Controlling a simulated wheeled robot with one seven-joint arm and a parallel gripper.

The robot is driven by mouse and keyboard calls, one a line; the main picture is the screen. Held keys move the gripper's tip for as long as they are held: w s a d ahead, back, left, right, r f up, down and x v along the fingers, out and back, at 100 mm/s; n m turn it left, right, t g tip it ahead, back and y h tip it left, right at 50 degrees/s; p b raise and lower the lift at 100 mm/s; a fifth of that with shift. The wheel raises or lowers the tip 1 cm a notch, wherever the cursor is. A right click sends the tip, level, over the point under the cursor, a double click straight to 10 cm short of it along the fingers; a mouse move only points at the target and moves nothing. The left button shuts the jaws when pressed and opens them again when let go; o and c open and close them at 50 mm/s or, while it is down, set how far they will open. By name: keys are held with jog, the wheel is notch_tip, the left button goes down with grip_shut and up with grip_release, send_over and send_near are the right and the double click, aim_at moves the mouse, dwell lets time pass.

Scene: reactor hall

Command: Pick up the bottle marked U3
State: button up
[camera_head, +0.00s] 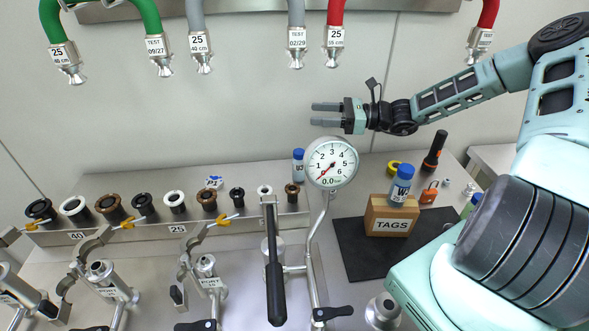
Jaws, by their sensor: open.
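My gripper (316,114) is open and empty, held in the air in front of the back wall, pointing left. A blue-capped bottle (400,187) stands upright on the cardboard TAGS box, below and right of my gripper; its label looks like W with a cut-off character. A second blue-capped bottle (298,166) stands behind the pressure gauge, which hides part of it; its label is too small to read surely. A third blue cap (475,198) shows at the right, its bottle mostly hidden by my arm. I cannot tell which is marked U3.
A pressure gauge (331,162) on a bent pipe rises between the two visible bottles. The TAGS box (390,222) sits on a black mat (362,262). Hoses (150,20) hang above; valves and fittings fill the left.

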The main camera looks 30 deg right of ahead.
notch_tip(320, 180, down, 5)
jog(key=b, duration=0.4)
jog(key=p, duration=0.2)
send_near(299, 166)
jog(key=w+a+r, duration=0.3)
jog(key=w, duration=0.1)
jog(key=p+x, duration=0.2)
jog(key=x, duration=0.5)
jog(key=shift+w+r, duration=0.2)
jog(key=shift+w, duration=0.05)
grip_shut()
